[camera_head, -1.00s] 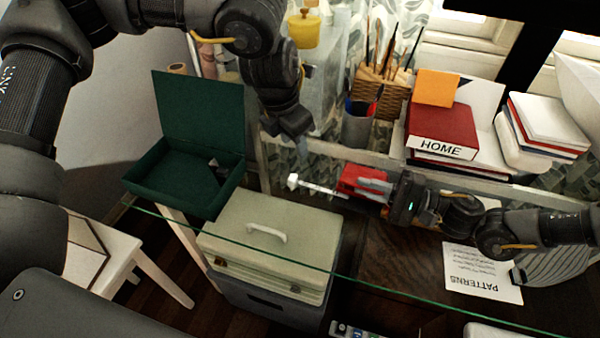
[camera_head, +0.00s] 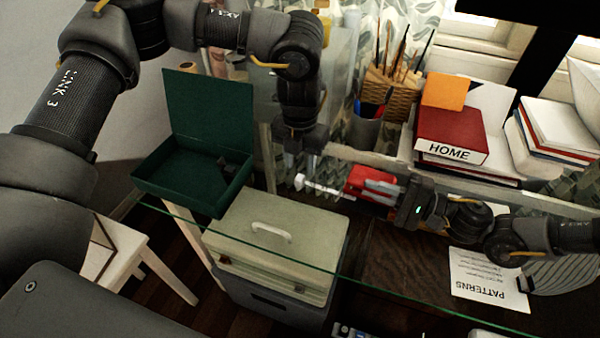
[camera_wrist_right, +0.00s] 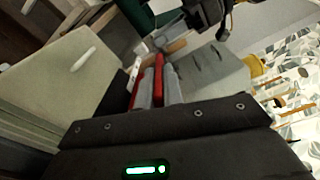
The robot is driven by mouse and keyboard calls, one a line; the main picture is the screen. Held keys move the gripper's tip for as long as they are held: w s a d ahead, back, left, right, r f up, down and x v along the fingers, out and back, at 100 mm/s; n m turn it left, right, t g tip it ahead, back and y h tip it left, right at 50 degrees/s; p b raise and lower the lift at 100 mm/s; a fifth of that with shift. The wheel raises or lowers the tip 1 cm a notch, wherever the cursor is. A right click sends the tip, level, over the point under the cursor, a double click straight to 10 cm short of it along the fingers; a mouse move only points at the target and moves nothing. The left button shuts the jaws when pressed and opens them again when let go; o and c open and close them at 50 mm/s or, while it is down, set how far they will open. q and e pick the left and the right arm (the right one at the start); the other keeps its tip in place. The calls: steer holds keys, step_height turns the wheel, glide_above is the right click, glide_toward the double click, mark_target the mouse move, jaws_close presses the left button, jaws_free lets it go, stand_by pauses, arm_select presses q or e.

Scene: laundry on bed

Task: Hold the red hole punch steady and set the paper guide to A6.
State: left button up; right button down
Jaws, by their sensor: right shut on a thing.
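The red hole punch (camera_head: 361,179) is held off the surface in my right gripper (camera_head: 378,188), whose grey fingers are shut on it. My left gripper (camera_head: 300,165) points down just above and behind that tip. I cannot tell whether it touches the guide or how wide its fingers are apart. In the right wrist view the red punch (camera_wrist_right: 142,88) shows beside my right fingers (camera_wrist_right: 159,85). The guide's size marks cannot be read.
A green open box (camera_head: 190,180) and a cream case (camera_head: 270,250) with a handle stand at the left. A grey pen cup (camera_head: 364,130), a brush basket (camera_head: 390,92) and a red HOME book (camera_head: 450,130) stand behind. A PATTERNS sheet (camera_head: 488,280) lies at the right.

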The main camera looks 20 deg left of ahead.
mark_target(300, 177)
arm_select(q)
steer(key=shift+f, duration=2.2)
jaws_close()
